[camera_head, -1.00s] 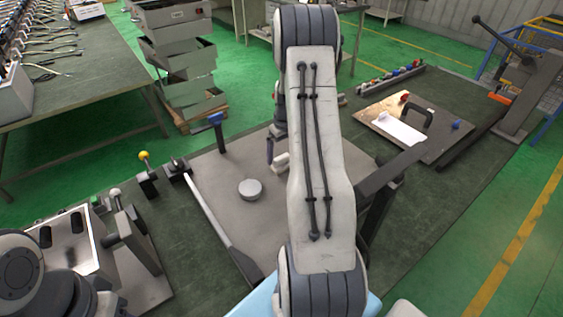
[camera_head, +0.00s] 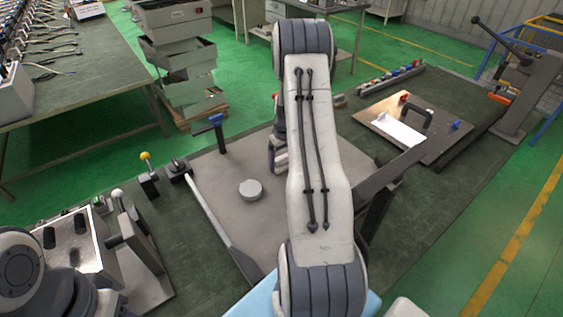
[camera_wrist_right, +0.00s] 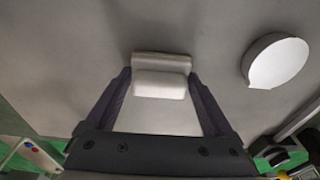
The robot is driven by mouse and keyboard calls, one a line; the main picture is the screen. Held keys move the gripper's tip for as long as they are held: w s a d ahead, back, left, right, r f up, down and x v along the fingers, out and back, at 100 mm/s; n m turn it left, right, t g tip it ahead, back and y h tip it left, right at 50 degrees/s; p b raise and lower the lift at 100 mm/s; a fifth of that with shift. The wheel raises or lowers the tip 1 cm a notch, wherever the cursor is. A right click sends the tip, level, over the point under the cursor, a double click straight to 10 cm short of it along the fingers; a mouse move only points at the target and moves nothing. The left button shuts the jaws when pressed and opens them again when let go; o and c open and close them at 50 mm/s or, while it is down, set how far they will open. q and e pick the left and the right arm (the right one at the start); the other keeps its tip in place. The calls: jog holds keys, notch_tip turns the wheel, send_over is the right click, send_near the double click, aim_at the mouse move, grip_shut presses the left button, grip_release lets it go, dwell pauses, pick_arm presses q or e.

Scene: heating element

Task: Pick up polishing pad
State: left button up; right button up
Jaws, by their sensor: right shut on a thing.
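The polishing pad appears to be the small white block (camera_wrist_right: 160,82) in the right wrist view, with a wider ridge along its far side. My right gripper (camera_wrist_right: 160,76) is shut on it, one dark finger against each end. In the head view my right gripper (camera_head: 275,158) is at the grey plate, beside the upper arm, and my arm hides most of it. The pad shows there only as a pale sliver, and I cannot tell if it touches the plate. My left gripper is out of view; only part of that arm shows at bottom left.
A round white disc (camera_head: 250,189) lies on the grey plate (camera_head: 215,170), left of the right gripper; it also shows in the right wrist view (camera_wrist_right: 275,61). A blue-topped post (camera_head: 218,130) stands at the plate's back edge. A metal fixture (camera_head: 75,245) is at left.

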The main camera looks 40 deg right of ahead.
jog(key=shift+r, duration=0.65)
notch_tip(320, 180, up, 3)
jog(key=shift+s+d+f+b, duration=0.1)
jog(key=shift+s+d+b, duration=0.05)
jog(key=shift+b, duration=0.65)
jog(key=s+d+r+b, duration=0.2)
jog(key=s+d+r, duration=0.2)
jog(key=s, duration=0.6)
notch_tip(320, 180, up, 3)
jog(key=shift+s+d+f, duration=0.1)
jog(key=shift+s+d, duration=0.05)
jog(key=shift+s, duration=0.05)
